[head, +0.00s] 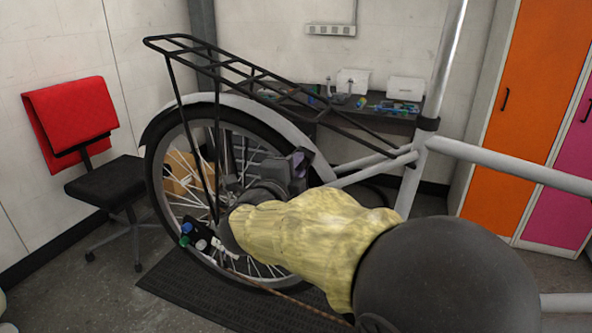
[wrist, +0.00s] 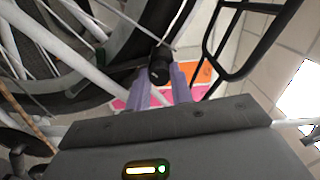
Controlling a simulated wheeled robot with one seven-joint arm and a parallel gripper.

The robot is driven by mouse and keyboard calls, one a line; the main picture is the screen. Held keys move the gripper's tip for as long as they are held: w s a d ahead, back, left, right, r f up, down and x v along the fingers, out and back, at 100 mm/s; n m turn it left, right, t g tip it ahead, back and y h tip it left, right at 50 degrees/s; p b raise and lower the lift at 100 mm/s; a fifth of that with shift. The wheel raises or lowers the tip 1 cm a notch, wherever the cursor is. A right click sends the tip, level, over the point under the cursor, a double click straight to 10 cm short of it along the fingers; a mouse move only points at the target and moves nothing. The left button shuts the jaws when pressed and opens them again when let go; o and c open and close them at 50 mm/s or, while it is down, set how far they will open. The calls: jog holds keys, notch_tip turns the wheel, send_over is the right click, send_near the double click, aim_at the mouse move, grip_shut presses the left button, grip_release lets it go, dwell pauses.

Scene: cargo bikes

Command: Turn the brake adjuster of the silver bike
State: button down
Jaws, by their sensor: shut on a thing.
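The silver bike (head: 375,163) stands across the head view, with its rear wheel and black rack at left. My gripper (head: 303,160) is beside the rear wheel near the frame tubes, and my arm hides part of the wheel and hub. In the wrist view my gripper (wrist: 162,82) has its two purple-grey fingers shut on a small black cylindrical piece, which looks like the brake adjuster (wrist: 160,64). The adjuster is hidden in the head view. The bike's wheel and spokes fill the upper left of the wrist view.
A red-backed chair (head: 72,112) stands at left. A dark workbench (head: 375,117) with small items is behind the bike. Orange (head: 525,110) and pink lockers are at right. A cardboard box (head: 183,175) shows through the spokes. A black mat (head: 185,285) lies under the bike.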

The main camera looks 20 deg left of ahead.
jog(key=c, duration=1.2)
grip_release()
jog(key=shift+c, duration=0.2)
jog(key=s+a, duration=0.1)
jog(key=s, duration=1.6)
jog(key=shift+s+a+b, duration=0.2)
jog(key=shift+b, duration=0.15)
